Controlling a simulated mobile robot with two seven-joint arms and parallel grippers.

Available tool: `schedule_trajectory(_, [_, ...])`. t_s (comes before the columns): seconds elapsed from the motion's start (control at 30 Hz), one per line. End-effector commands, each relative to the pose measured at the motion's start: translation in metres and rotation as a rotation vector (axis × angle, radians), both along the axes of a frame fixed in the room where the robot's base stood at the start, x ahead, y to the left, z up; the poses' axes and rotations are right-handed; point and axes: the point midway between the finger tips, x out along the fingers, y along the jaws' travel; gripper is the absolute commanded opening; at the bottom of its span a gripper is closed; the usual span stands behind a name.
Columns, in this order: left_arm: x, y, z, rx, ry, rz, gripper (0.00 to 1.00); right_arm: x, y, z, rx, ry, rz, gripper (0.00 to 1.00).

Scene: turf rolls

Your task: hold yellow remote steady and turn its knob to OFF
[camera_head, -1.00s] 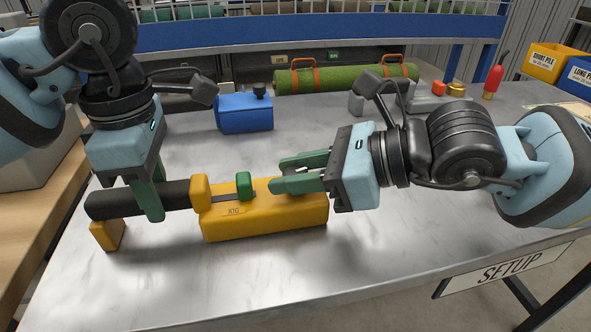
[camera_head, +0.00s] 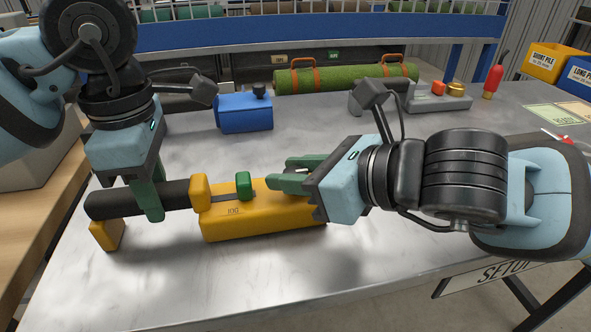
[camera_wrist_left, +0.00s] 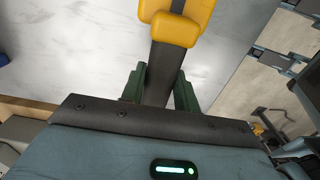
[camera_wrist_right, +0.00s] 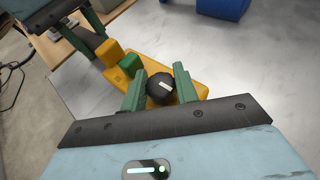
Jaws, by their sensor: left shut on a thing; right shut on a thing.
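The yellow remote (camera_head: 270,218) lies on the metal table, with a black handle (camera_head: 172,197) on its left and a green button (camera_head: 244,185) on top. A small label on it seems to read JOG. My left gripper (camera_head: 147,205) points down, shut around the handle; the handle also shows between its fingers in the left wrist view (camera_wrist_left: 160,75). My right gripper (camera_head: 278,178) is shut on the round black knob (camera_wrist_right: 160,89). The knob's white mark shows in the right wrist view. The right gripper hides the knob in the head view.
A blue box (camera_head: 245,113) stands behind the remote. A green turf roll (camera_head: 345,79) with orange straps lies along the back. A grey box (camera_head: 425,102) with red and gold knobs and a red bottle-like object (camera_head: 493,80) are at back right. The table's front is clear.

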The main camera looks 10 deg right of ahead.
Motion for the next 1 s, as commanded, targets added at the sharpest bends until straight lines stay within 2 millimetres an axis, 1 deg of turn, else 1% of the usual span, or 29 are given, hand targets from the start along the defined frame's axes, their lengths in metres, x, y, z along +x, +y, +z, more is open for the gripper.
schedule_trajectory(0.03, [-0.001, 0.000, -0.006, 0.005, 0.010, -0.001, 0.00, -0.002, 0.002, -0.005, -0.001, 0.013, 0.005, 0.07])
schedule_trajectory(0.27, [-0.001, 0.000, -0.006, 0.004, 0.010, -0.001, 0.00, -0.002, 0.002, -0.005, -0.002, 0.012, 0.006, 0.07])
schedule_trajectory(0.3, [-0.001, 0.000, -0.006, 0.004, 0.009, -0.001, 0.00, -0.002, 0.001, -0.004, -0.002, 0.012, 0.006, 0.31])
schedule_trajectory(0.47, [-0.001, 0.000, -0.006, 0.004, 0.009, -0.001, 0.00, -0.001, 0.001, -0.003, -0.001, 0.008, 0.003, 0.52])
schedule_trajectory(0.77, [0.000, 0.000, -0.006, 0.004, 0.009, -0.001, 0.00, 0.000, 0.000, 0.000, 0.001, 0.002, 0.001, 0.52])
schedule_trajectory(0.87, [0.000, 0.000, -0.006, 0.004, 0.009, -0.001, 0.00, 0.000, 0.000, 0.008, 0.002, -0.003, 0.001, 0.52])
schedule_trajectory(1.0, [0.000, 0.000, -0.006, 0.004, 0.009, -0.001, 0.00, 0.000, 0.000, 0.029, 0.003, -0.002, 0.002, 0.52])
